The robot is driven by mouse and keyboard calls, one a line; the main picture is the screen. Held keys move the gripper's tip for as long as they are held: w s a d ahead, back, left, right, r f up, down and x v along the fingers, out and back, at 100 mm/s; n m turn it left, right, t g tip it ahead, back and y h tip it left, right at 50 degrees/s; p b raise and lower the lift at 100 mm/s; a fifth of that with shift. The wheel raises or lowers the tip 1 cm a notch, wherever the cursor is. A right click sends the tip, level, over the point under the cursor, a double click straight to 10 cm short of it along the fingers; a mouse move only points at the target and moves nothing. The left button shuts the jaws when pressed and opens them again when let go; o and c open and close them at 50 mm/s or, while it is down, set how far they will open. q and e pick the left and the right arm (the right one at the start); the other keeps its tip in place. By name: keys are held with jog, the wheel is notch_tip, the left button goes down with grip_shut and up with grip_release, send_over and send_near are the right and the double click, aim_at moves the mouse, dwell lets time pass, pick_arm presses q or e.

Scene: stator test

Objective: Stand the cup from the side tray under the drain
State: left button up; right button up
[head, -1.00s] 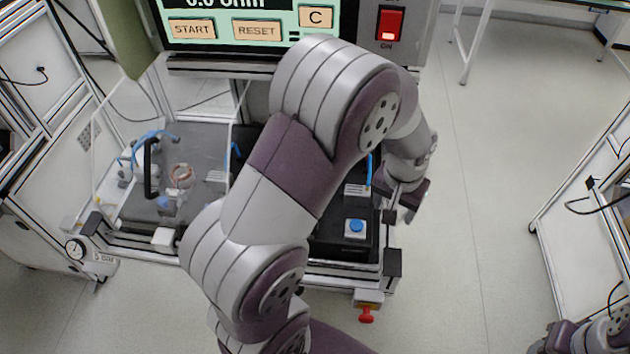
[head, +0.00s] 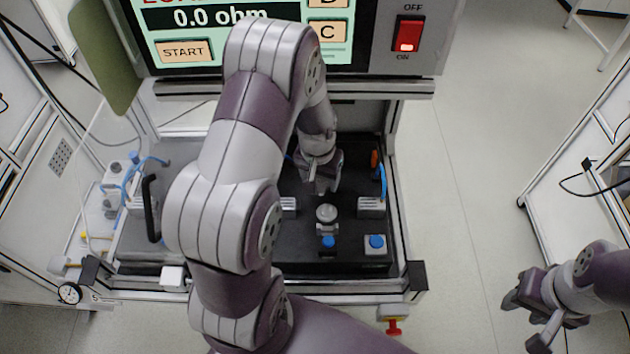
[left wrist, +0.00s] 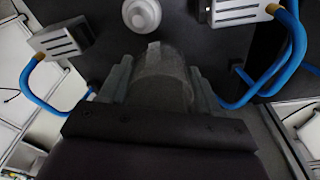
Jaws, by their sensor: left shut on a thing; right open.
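My left gripper (head: 322,187) is over the dark station bed, beyond a round pale knob-like part (head: 326,213). In the left wrist view, its fingers (left wrist: 160,85) are shut on a clear grey cup (left wrist: 165,72). The cup's lower part is hidden by the gripper body. The round part also shows in the left wrist view (left wrist: 142,14), apart from the cup. A red-handled fitting (head: 393,325) hangs at the station's front right edge; I cannot tell if it is the drain. My right gripper (head: 525,318) is open and empty at the lower right. I cannot make out the side tray.
Metal blocks (head: 371,206) with blue hoses and blue buttons (head: 376,241) stand on the bed. A black handle (head: 151,208) rises at the left. The test panel (head: 290,35) overhangs the back. Floor (head: 470,200) is clear to the right.

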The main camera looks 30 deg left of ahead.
pick_arm(q)
jog(key=shift+w+a+f, duration=0.15)
jog(key=shift+a+f, duration=0.75)
jog(key=shift+a, duration=0.1)
notch_tip(320, 180, down, 3)
jog(key=shift+d+r+p, duration=0.1)
jog(key=shift+r+p, duration=0.05)
jog(key=shift+p, duration=0.4)
jog(key=shift+d+f, duration=0.1)
jog(key=shift+f, duration=0.2)
jog(key=shift+f, duration=0.1)
jog(key=o, duration=1.1)
